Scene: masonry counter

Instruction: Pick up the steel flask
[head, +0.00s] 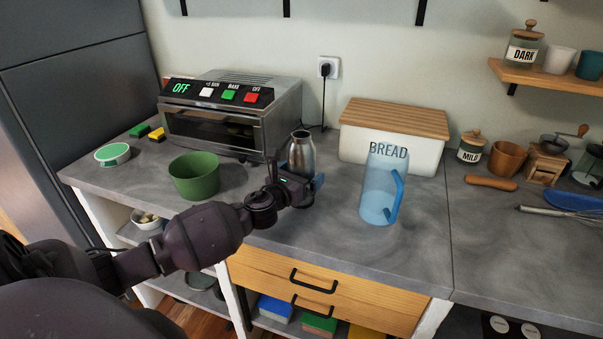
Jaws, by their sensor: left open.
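The steel flask (301,152) stands upright on the grey counter, in front of the right end of the toaster oven. Its shiny body and narrow neck show; its lower part is hidden behind my left gripper. My left gripper (294,178) is open, at the near side of the flask and low by the counter. In this view it overlaps the flask's base, and I cannot tell whether the fingers touch it. My right gripper is not in view.
A blue transparent pitcher (377,191) stands to the right of the flask, a green bowl (194,176) to the left. The toaster oven (229,112) and bread box (392,134) stand behind. The counter's front edge runs below; the counter (330,225) is clear between gripper and pitcher.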

